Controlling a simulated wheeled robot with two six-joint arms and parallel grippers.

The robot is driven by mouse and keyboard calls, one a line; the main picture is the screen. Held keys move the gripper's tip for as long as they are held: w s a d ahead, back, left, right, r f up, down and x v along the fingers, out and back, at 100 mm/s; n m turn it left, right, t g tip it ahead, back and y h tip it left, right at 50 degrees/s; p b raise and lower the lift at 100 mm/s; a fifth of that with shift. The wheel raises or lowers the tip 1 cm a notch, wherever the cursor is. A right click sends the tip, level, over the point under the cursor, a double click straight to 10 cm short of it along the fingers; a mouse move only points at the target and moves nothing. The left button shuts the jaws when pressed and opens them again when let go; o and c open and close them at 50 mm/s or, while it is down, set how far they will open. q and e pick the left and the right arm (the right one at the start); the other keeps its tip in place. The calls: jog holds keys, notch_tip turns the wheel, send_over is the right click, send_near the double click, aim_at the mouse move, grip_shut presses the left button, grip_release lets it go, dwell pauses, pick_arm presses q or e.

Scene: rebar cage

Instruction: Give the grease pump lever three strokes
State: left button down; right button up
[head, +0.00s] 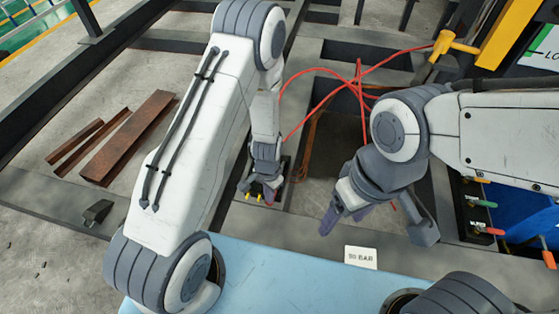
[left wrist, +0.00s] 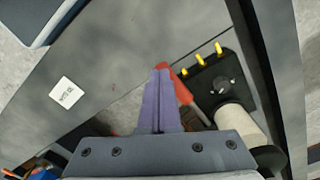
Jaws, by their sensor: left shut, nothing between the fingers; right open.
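The grease pump shows in the left wrist view as a black block (left wrist: 212,80) with yellow fittings (left wrist: 201,59) and a cream cylinder (left wrist: 238,122). Its red lever (left wrist: 183,91) stands right beside the purple fingers of my left gripper (left wrist: 160,72). These fingers are shut together with nothing between them; whether they touch the lever I cannot tell. In the head view my left gripper (head: 269,194) is down at the pump and hides most of it; yellow fittings (head: 260,198) show beside it. My right gripper (head: 345,214) is open and empty, to the right of the pump.
A white card marked "BAR" (head: 361,257) lies on the grey frame, right of the pump. Red hoses (head: 330,74) cross the opening behind. Valves with coloured handles (head: 485,203) stand at the right. Rusty steel pieces (head: 128,138) lie on the floor at the left.

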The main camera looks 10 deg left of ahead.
pick_arm(q)
jog(key=shift+w+r+p, duration=0.35)
jog(key=shift+r+p, duration=0.3)
jog(key=shift+p, duration=0.35)
jog(key=shift+w+r+p, duration=0.4)
jog(key=shift+r+p, duration=0.3)
jog(key=shift+p, duration=0.3)
jog(key=shift+w+r+p, duration=0.35)
jog(key=shift+r+p, duration=0.3)
jog(key=shift+p, duration=0.35)
jog(key=w+r+p, duration=0.4)
jog(key=r, duration=0.2)
jog(key=shift+w+p, duration=0.15)
jog(key=shift+p, duration=0.25)
jog(key=shift+s+f, duration=0.45)
jog(key=shift+s, duration=0.05)
jog(key=shift+f, duration=0.1)
jog(key=shift+s+f+b, duration=0.45)
jog(key=shift+s, duration=0.05)
